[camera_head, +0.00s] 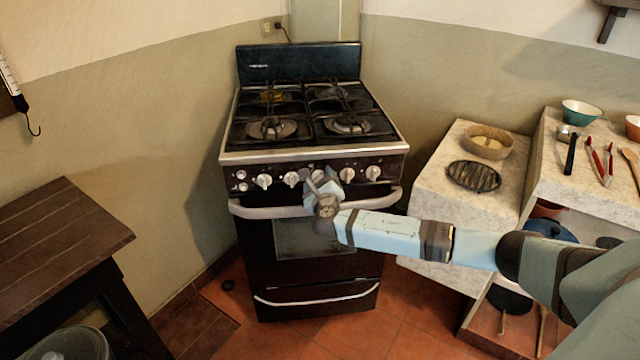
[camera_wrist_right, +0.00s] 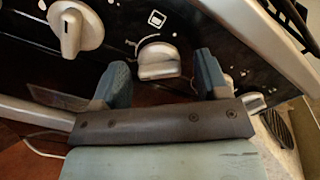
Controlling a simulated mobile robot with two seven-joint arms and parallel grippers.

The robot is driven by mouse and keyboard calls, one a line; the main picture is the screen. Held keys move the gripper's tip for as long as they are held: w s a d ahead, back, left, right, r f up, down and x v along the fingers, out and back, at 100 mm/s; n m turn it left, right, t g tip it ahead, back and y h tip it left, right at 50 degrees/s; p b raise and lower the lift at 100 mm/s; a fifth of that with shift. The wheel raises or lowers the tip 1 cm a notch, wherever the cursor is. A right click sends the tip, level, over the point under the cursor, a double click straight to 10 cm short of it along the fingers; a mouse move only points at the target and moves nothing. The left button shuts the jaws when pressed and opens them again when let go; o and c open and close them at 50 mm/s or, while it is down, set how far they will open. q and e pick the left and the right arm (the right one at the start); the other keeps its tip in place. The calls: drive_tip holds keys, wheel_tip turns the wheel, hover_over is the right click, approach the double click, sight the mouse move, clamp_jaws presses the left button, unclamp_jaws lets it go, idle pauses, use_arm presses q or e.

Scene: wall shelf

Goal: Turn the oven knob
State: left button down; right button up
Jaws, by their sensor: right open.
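The black oven's front panel carries a row of white knobs, among them a left one (camera_head: 264,181) and the rightmost one (camera_head: 373,172). My right gripper (camera_head: 322,178) is at the middle of this panel, its fingers open and empty. In the right wrist view a knob (camera_wrist_right: 158,62) shows between the two blue fingertips, with a gap to each. Another knob (camera_wrist_right: 75,30) stands to the left of the fingers. The gripper partly hides the middle of the knob row in the head view. My left gripper is not in view.
A pale oven door handle (camera_head: 270,211) runs just below the knobs. A stone counter (camera_head: 425,185) with a round black grate (camera_head: 473,176) and a bowl (camera_head: 488,142) stands to the right. A dark wooden table (camera_head: 60,235) stands at left.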

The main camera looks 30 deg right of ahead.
drive_tip(key=shift+w, duration=0.1)
drive_tip(key=c, duration=0.9)
